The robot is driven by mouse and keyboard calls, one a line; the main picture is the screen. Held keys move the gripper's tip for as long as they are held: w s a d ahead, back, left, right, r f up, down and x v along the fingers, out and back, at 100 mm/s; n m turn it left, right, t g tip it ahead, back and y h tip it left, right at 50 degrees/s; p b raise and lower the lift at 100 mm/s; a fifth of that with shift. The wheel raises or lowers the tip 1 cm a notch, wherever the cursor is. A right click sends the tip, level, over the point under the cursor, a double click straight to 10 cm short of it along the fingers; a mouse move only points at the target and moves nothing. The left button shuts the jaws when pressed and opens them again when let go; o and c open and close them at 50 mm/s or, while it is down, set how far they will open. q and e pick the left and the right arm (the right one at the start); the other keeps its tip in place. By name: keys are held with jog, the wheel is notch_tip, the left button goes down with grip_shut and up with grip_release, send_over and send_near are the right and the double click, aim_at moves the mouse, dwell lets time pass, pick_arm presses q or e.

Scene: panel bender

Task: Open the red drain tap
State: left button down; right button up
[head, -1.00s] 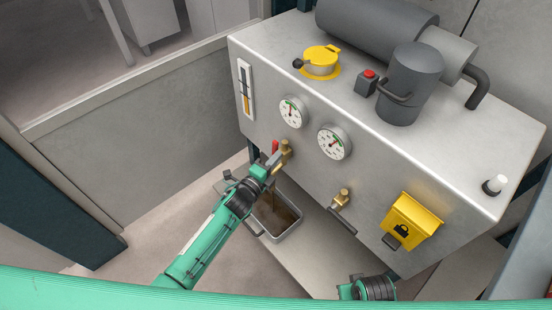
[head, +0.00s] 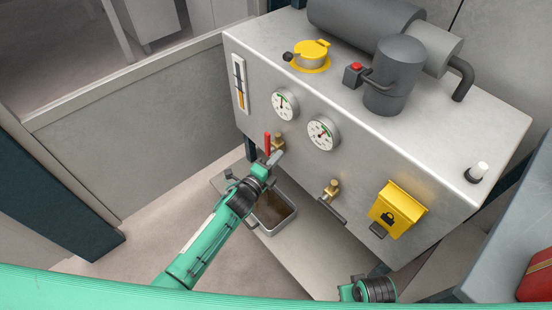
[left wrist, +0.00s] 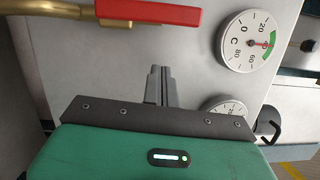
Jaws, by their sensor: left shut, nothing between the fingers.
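The red tap handle (head: 267,143) stands up in the picture beside its brass tap body (head: 279,141), low on the left of the grey machine's front. In the left wrist view the red handle (left wrist: 150,13) crosses the top, with the brass pipe (left wrist: 45,10) at its left. My left gripper (head: 275,158) is shut and empty, just below the handle in the head view. Its fingertips (left wrist: 161,70) also show in the left wrist view, with a visible gap between them and the handle. My right gripper is out of view; only part of that arm shows.
A metal tray (head: 267,229) with brown liquid stands below the tap, partly behind my left arm. Two gauges (head: 285,104) (head: 323,133) sit above. A second brass tap (head: 332,188) and a yellow lock box (head: 399,210) are to the right.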

pick_arm(q)
jog(key=v, duration=1)
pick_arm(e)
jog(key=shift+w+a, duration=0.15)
pick_arm(q)
jog(key=shift+a, duration=0.1)
